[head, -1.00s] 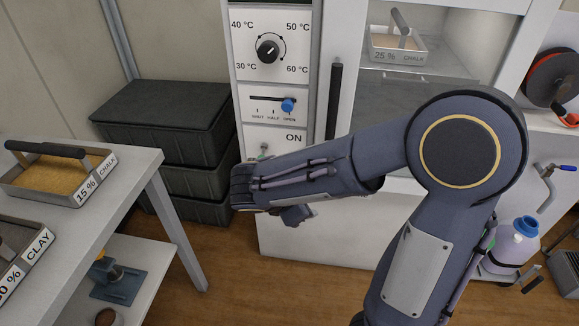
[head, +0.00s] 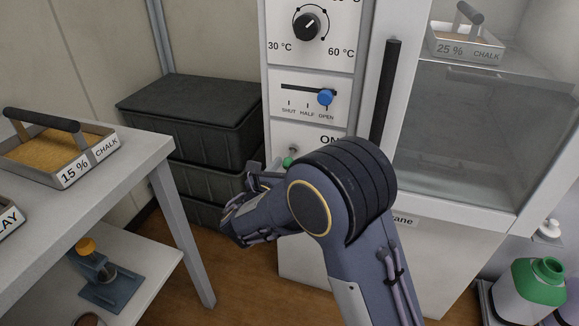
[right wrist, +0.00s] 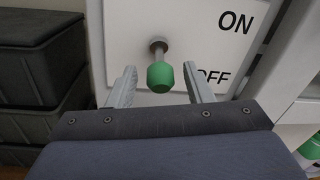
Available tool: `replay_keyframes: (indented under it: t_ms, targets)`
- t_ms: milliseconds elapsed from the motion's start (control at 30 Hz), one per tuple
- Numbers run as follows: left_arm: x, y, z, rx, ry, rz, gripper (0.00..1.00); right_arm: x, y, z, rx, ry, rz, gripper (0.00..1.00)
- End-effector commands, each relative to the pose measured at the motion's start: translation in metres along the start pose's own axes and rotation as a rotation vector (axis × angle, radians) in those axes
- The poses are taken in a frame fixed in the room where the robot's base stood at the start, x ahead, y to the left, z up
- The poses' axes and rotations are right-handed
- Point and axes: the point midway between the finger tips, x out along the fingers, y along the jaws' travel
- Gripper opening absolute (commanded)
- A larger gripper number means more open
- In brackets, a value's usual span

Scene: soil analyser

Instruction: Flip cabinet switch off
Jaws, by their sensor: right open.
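The cabinet switch is a toggle with a green tip (right wrist: 160,77) on a metal stem. In the right wrist view it sticks out of a white panel (right wrist: 200,20) marked ON above and OFF below. In the head view the green switch tip (head: 289,161) shows just above my right gripper. My right gripper (right wrist: 160,84) is open, with one finger on each side of the green tip and visible gaps between. In the head view my right gripper (head: 262,178) is partly hidden by its own wrist and arm. My left gripper is not in view.
Above the switch are a slider with a blue knob (head: 326,97) at OPEN and a black dial (head: 306,27). A dark vertical handle (head: 385,90) stands to the right. Dark stacked crates (head: 190,125) and a table (head: 150,155) with a chalk tray (head: 60,150) are at left.

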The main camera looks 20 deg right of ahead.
Motion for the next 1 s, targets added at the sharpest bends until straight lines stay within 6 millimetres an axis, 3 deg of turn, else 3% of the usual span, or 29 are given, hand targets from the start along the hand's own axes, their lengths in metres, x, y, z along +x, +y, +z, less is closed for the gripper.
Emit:
replay_keyframes:
  t_ms: [133, 400, 767, 1000]
  targets:
    - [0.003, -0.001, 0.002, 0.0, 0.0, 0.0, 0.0, 0.011, -0.001, -0.001, 0.002, 0.001, -0.001, 0.46]
    - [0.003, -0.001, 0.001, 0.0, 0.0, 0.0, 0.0, 0.013, -0.001, 0.0, 0.001, 0.001, 0.0, 0.46]
    - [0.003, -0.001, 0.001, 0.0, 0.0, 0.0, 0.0, 0.013, -0.001, 0.0, 0.001, 0.001, -0.001, 0.02]
    - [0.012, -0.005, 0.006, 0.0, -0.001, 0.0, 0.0, 0.015, 0.002, -0.008, 0.009, -0.119, -0.03, 0.02]
